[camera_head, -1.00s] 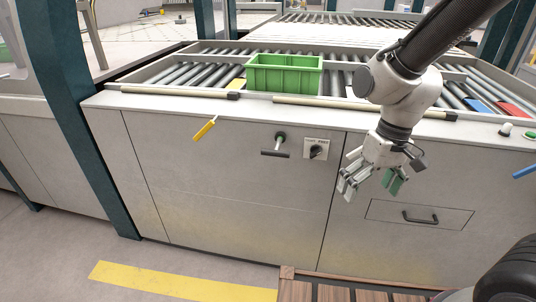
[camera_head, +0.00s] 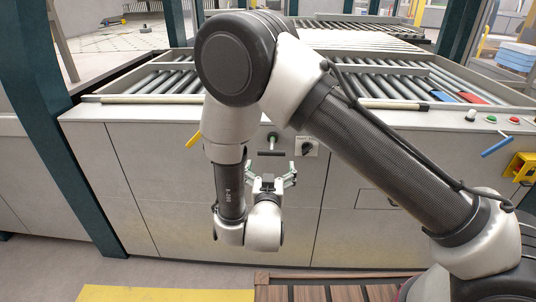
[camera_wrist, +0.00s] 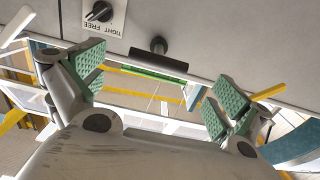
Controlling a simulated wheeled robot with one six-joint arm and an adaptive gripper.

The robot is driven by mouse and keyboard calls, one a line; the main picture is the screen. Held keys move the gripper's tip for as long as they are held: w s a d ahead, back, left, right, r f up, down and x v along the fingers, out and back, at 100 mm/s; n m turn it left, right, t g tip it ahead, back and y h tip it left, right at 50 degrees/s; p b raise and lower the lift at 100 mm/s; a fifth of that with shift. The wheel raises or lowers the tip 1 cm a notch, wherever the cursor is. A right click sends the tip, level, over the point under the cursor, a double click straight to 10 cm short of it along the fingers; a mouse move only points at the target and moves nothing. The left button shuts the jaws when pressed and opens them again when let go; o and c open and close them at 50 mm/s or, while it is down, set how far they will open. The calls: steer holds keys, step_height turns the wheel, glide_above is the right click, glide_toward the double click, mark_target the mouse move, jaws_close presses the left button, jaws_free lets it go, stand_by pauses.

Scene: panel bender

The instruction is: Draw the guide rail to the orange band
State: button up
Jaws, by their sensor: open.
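The black T-handle (camera_head: 271,153) sticks out of the grey front panel, level, left of the tight/free knob (camera_head: 308,148). My gripper (camera_head: 271,174) is open and empty, fingers spread just below and in front of the T-handle. In the wrist view the handle (camera_wrist: 158,61) lies between the two green-padded fingers and beyond them, apart from both; the knob (camera_wrist: 98,12) is at upper left. The picture is upside down there. My arm covers the middle of the roller bed; I cannot make out the guide rail or the orange band for certain.
A yellow lever (camera_head: 194,140) juts from the panel left of the T-handle, also in the wrist view (camera_wrist: 268,92). A blue lever (camera_head: 497,146) and a yellow box (camera_head: 521,167) are at right. A pale bar (camera_head: 140,99) runs along the bed's front edge.

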mark_target(271, 154)
steer(key=w, duration=0.8)
steer(key=shift+d+r, duration=0.1)
steer(key=shift+r, duration=0.15)
steer(key=shift+s, duration=0.1)
steer(key=c, duration=1.4)
steer(key=s, duration=1)
steer(key=o, duration=1.4)
